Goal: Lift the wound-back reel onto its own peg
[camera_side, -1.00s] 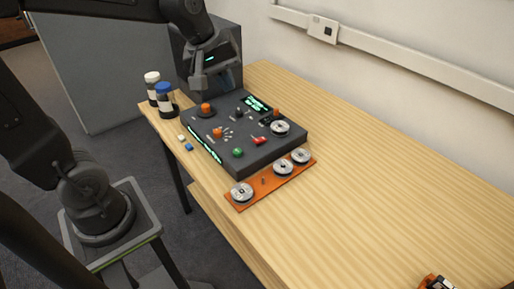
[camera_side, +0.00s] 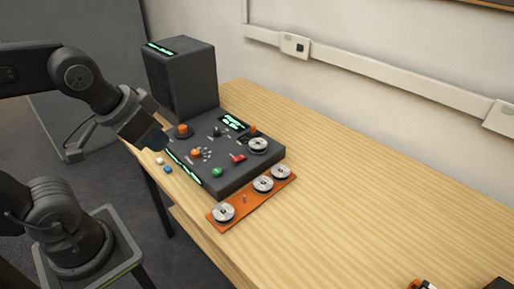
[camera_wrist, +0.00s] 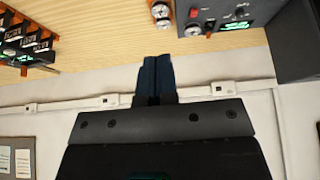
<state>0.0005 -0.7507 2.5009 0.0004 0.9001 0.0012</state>
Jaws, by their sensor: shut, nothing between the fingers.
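A grey-white reel (camera_side: 258,146) sits on the dark control deck (camera_side: 232,177) at its right corner. An orange peg board (camera_side: 236,208) lies along the deck's front right side. It carries three reels: one at its near end (camera_side: 223,213) and two toward its far end (camera_side: 263,184), (camera_side: 280,172). A bare peg (camera_side: 244,198) stands between them. I cannot tell from the pictures which reel is wound back. My gripper (camera_side: 160,142) is shut and empty near the deck's left edge, apart from all reels. Its dark blue fingers (camera_wrist: 157,62) meet in the wrist view.
A dark speaker-like box (camera_side: 182,78) stands behind the deck. The deck carries orange, green and red controls. Small white and blue blocks (camera_side: 168,169) lie at its left. An orange rack (camera_wrist: 28,48) shows in the wrist view.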

